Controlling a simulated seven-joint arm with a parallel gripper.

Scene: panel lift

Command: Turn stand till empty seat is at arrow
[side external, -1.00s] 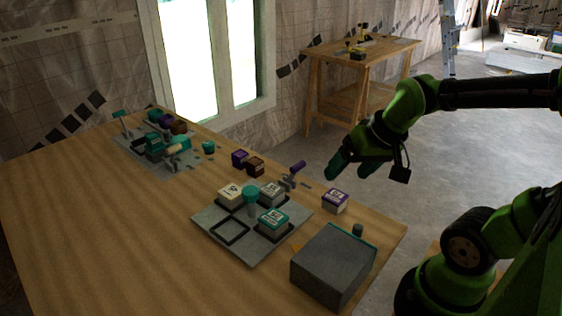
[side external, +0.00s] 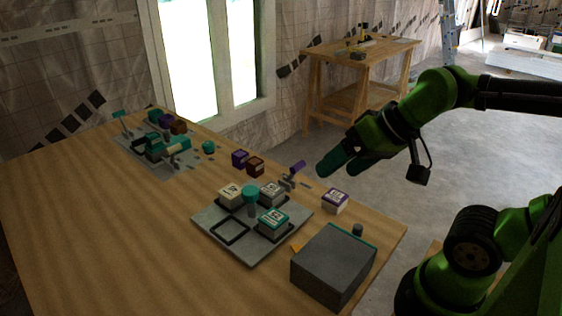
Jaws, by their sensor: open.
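The stand is a grey square plate (side external: 251,257) on the wooden table with a teal knob (side external: 250,193) upright at its middle. A cream block (side external: 230,196) sits in the back-left seat, a grey block (side external: 271,193) in the back-right seat and a teal-topped block (side external: 273,223) in the front-right seat. The empty seat (side external: 231,232) is a dark square frame at the front left. A small orange mark (side external: 295,248), perhaps the arrow, shows at the plate's right, partly hidden by a grey box. My gripper (side external: 335,168) is open and empty, above and right of the stand, apart from it.
The large grey box (side external: 333,267) stands close to the plate's front right. A purple-and-white block (side external: 335,201) lies right of the plate. Purple (side external: 240,158) and brown (side external: 255,167) blocks stand behind it. A cluttered grey board (side external: 178,169) lies at the back left. The table's front left is clear.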

